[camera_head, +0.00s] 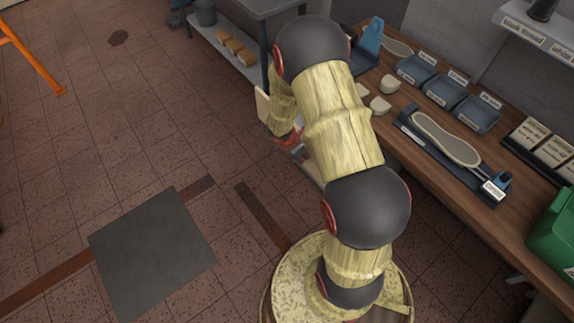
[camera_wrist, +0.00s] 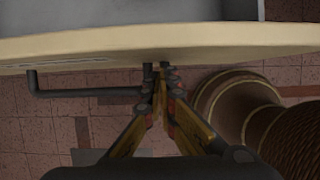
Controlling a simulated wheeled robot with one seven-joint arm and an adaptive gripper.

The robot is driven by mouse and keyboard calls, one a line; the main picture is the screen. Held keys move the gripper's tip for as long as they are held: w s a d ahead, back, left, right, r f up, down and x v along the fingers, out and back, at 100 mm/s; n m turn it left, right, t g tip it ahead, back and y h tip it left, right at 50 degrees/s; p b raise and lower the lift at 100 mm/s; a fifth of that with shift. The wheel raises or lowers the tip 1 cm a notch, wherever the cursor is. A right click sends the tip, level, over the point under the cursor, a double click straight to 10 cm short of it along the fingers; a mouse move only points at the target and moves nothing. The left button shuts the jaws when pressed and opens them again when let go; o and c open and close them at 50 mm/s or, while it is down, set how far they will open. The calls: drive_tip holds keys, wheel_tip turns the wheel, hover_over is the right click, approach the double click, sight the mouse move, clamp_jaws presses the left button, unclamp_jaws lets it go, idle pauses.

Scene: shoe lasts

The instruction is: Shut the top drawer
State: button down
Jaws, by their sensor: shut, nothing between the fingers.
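The top drawer's cream front (camera_wrist: 215,42) spans the upper part of the wrist view, seen from above, with part of the grey interior (camera_wrist: 110,12) behind it. Its dark bar handle (camera_wrist: 85,92) runs along the near side. My gripper (camera_wrist: 161,80) is shut and empty, with its fingertips at the drawer front by the handle's right end. I cannot tell whether they touch. In the head view a cream panel (camera_head: 263,105), which looks like the drawer front, shows left of my arm; my arm hides most of the drawer and the gripper.
A wooden workbench (camera_head: 440,190) runs along the right with blue trays (camera_head: 446,90), a shoe sole (camera_head: 445,138) on a dark stand and a green bin (camera_head: 553,235). A grey shelf unit (camera_head: 235,50) stands behind. The tiled floor at left is mostly clear, with a grey mat (camera_head: 152,250).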

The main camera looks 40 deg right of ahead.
drive_tip(key=d+p, duration=0.2)
drive_tip(key=d, duration=0.4)
drive_tip(key=d+p, duration=0.2)
drive_tip(key=d, duration=0.5)
drive_tip(key=d+p, duration=0.2)
drive_tip(key=d, duration=0.5)
drive_tip(key=shift+w+d, duration=0.2)
drive_tip(key=shift+w, duration=0.15)
drive_tip(key=shift+w+r, duration=0.1)
